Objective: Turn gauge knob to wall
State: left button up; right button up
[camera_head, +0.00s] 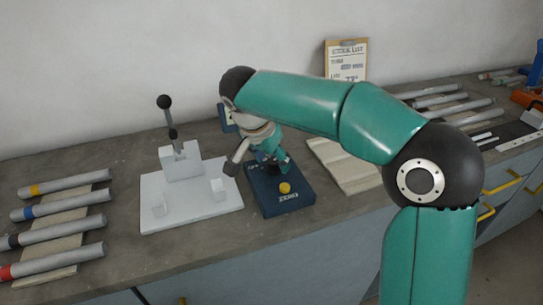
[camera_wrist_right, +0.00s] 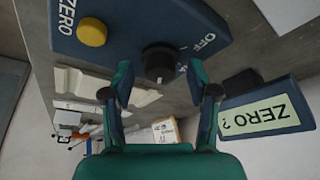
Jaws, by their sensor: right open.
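The gauge is a dark blue box (camera_head: 267,200) on the bench, with a yellow button (camera_head: 285,188) marked ZERO near its front. It also fills the top of the right wrist view (camera_wrist_right: 120,38). The gauge's display (camera_wrist_right: 262,112) reads "ZERO ?". My right gripper (camera_wrist_right: 158,82) is open, with one green finger on each side of the knob; I cannot tell whether they touch it. It points down over the box in the head view (camera_head: 272,163). My left gripper is not in view.
A white jig plate (camera_head: 190,218) with a black-knobbed lever (camera_head: 167,112) stands left of the gauge. Several banded tubes (camera_head: 62,220) lie at the far left. A pale slab (camera_head: 345,165) lies to the right. A clipboard (camera_head: 346,60) leans on the wall behind.

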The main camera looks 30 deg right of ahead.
jog(key=v, duration=1.2)
jog(key=shift+f, duration=0.1)
